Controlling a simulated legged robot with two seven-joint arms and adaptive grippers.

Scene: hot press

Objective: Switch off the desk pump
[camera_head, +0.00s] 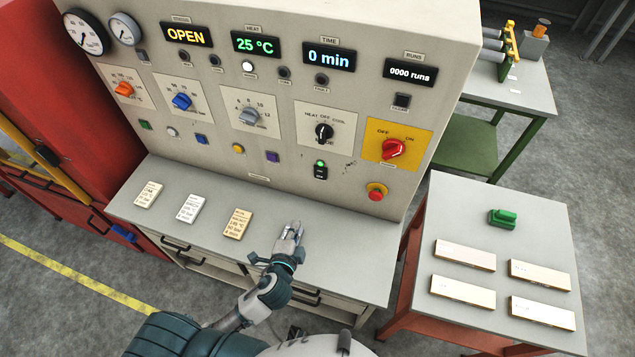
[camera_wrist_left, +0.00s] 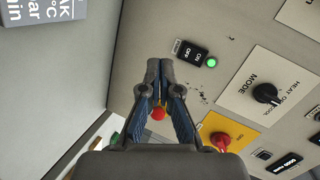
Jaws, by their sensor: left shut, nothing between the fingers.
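A small black rocker switch (camera_head: 320,172) with a lit green lamp above it is on the lower part of the panel. The same ON/OFF switch (camera_wrist_left: 190,52) shows in the left wrist view, with its green lamp lit beside it. No label naming the desk pump is readable. My left gripper (camera_head: 295,229) is over the grey desk, below and left of the switch in the head view. In the wrist view its fingertips (camera_wrist_left: 160,65) are together and empty, left of and slightly below the switch. I see no contact with the panel. My right gripper is not in view.
The panel (camera_head: 230,179) also carries a black mode knob (camera_head: 323,132), a red OFF/ON knob (camera_head: 392,149) and a red button (camera_head: 376,192) near the switch. Several cards lie on the desk, left of my gripper. A side table (camera_head: 500,222) stands at right.

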